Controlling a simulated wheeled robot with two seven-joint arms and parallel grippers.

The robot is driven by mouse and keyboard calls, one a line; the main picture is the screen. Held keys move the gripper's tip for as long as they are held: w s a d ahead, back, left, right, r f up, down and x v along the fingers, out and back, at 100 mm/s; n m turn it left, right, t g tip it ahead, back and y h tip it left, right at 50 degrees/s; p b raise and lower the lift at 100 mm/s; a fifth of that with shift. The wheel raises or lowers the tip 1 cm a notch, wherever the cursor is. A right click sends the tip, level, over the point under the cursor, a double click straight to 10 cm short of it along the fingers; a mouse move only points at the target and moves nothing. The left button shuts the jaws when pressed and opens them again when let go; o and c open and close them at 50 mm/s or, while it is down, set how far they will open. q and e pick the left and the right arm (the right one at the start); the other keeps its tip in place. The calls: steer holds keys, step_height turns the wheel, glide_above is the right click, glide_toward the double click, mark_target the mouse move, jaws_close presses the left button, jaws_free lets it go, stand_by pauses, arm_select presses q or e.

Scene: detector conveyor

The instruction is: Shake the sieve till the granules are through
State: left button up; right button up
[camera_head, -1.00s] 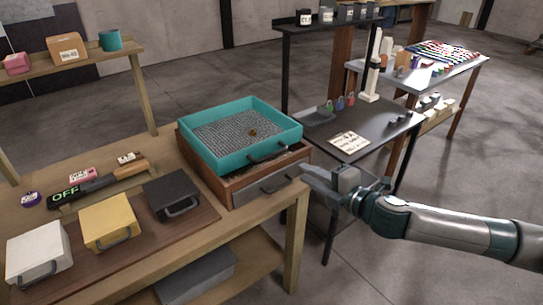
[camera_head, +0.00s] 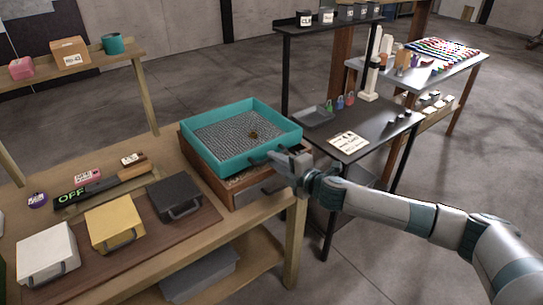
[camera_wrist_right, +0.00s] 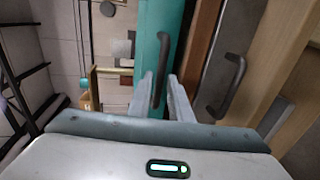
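The teal square sieve (camera_head: 215,165) with a grey mesh floor sits on top of a wooden box (camera_head: 212,185). A small clump of brown granules (camera_head: 253,135) lies on the mesh, right of its middle. My right gripper (camera_head: 279,158) is at the dark handle on the sieve's front wall. In the right wrist view the sieve's handle (camera_wrist_right: 162,68) stands between the two fingers of my right gripper (camera_wrist_right: 163,88), which are apart with gaps beside it. The box's grey front with its own handle (camera_wrist_right: 230,85) is to the right there. My left gripper is out of view.
White (camera_head: 48,253), yellow (camera_head: 114,224) and black (camera_head: 175,196) boxes with handles stand on the workbench left of the sieve. Behind them is a bar with a lit OFF sign (camera_head: 71,197). A dark table (camera_head: 378,130) with small items stands to the right.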

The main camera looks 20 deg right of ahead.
mark_target(264, 152)
steer(key=shift+x, duration=1.2)
jaws_close()
steer(key=w, duration=0.1)
steer(key=w+a, duration=0.1)
steer(key=shift+w+r, duration=0.1)
steer(key=shift+w, duration=0.3)
jaws_free()
steer(key=shift+s, duration=0.1)
